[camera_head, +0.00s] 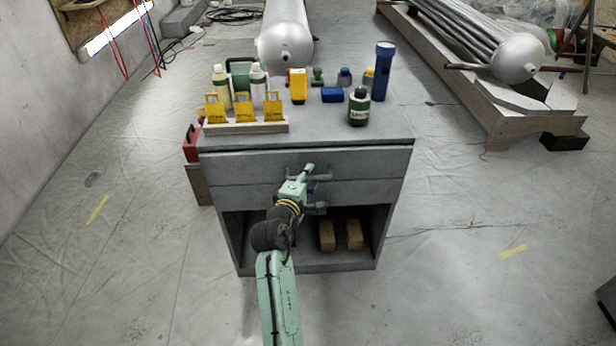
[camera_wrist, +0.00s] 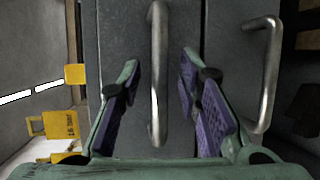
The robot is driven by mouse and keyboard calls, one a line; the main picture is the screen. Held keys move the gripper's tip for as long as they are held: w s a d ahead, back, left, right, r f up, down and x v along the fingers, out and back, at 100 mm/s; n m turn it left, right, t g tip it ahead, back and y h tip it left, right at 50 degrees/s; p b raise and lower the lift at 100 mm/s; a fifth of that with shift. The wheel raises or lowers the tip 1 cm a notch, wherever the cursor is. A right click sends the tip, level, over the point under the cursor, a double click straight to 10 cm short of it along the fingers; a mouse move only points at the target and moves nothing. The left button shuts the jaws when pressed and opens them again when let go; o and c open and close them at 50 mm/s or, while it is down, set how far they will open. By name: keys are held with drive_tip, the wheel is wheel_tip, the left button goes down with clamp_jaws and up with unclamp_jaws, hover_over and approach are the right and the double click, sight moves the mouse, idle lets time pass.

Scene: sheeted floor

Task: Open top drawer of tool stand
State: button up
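The grey tool stand (camera_head: 400,150) stands in front of me with two drawers above an open shelf. The top drawer (camera_head: 375,162) looks closed, its front flush with the stand. Its metal bar handle (camera_wrist: 157,70) runs up the middle of the wrist view. My gripper (camera_wrist: 160,85) is open, with one purple-padded finger on each side of this handle. No contact shows, and I cannot tell how deep the handle sits between the fingers. In the head view my gripper (camera_head: 313,187) is at the drawer fronts and partly hides the handles. The lower drawer's handle (camera_wrist: 267,75) lies right of the fingers in the wrist view.
The stand's top holds yellow holders (camera_head: 244,112), bottles, a dark green bottle (camera_head: 359,107) and a blue flashlight (camera_head: 383,72). Two brown blocks (camera_head: 327,236) lie on the lower shelf. A wooden rack (camera_head: 510,125) stands at right. The floor around the stand's front is clear.

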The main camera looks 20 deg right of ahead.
drive_tip(key=shift+w, duration=0.1)
drive_tip(key=shift+c, duration=0.3)
clamp_jaws()
idle(0.6)
